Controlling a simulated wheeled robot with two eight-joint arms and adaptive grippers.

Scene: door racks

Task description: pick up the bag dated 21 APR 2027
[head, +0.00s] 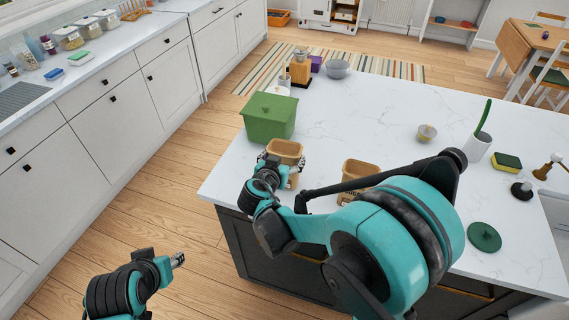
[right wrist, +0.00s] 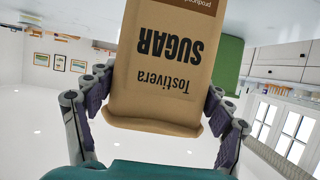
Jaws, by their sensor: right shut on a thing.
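A tan paper bag (head: 285,149) is at the near left part of the island counter, partly hidden by my right gripper (head: 279,172). In the right wrist view the bag (right wrist: 165,75) appears upside down and reads "Tostivera SUGAR". Both fingers of the right gripper (right wrist: 159,112) are closed on its sides. No date is readable on it. I cannot tell whether it touches the counter. A second tan bag (head: 359,170) stands to the right, partly covered by my right arm; its label is not readable. My left gripper (head: 178,259) is over the floor at lower left, too small to judge.
A green lidded bin (head: 270,116) stands just behind the held bag. A bowl (head: 337,68), a white pot (head: 477,147), a sponge (head: 506,162) and a dark green disc (head: 484,237) are on the island (head: 400,105).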

